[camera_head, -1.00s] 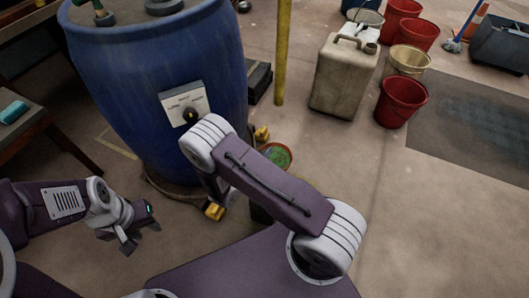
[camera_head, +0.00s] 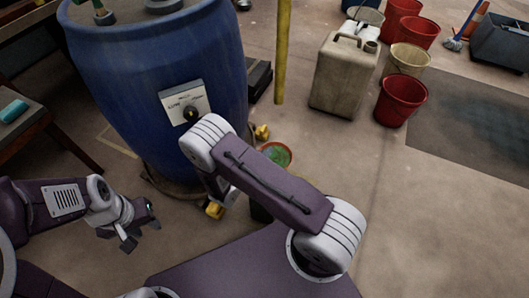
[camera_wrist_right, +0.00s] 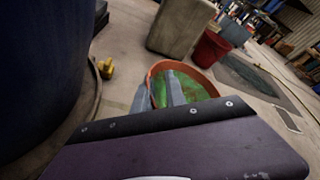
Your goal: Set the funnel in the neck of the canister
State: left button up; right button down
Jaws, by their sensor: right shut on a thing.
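The canister (camera_head: 345,75) is a beige jerrycan standing upright on the floor, with a handle and a short neck (camera_head: 371,47) on top. Its lower body also shows in the right wrist view (camera_wrist_right: 178,28). The round orange-rimmed thing with a green inside, which I take for the funnel (camera_head: 278,153), shows just past my right arm. In the right wrist view, my right gripper (camera_wrist_right: 161,92) is shut on the near side of the funnel (camera_wrist_right: 196,78). The funnel's lower part is hidden. My left gripper (camera_head: 140,232) is open and empty, low at the left.
A large blue vat (camera_head: 155,85) with a dial plate stands left of the funnel. A yellow post (camera_head: 282,55) rises between vat and canister. Red buckets (camera_head: 401,102) and a cream bucket (camera_head: 408,60) stand right of the canister. The floor between funnel and canister looks clear.

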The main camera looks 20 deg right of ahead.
jog(key=shift+f, duration=0.35)
jog(key=c, duration=1.3)
grip_release()
jog(key=shift+a, duration=0.1)
jog(key=p+v, duration=0.4)
jog(key=v, duration=0.5)
jog(key=shift+p, duration=0.4)
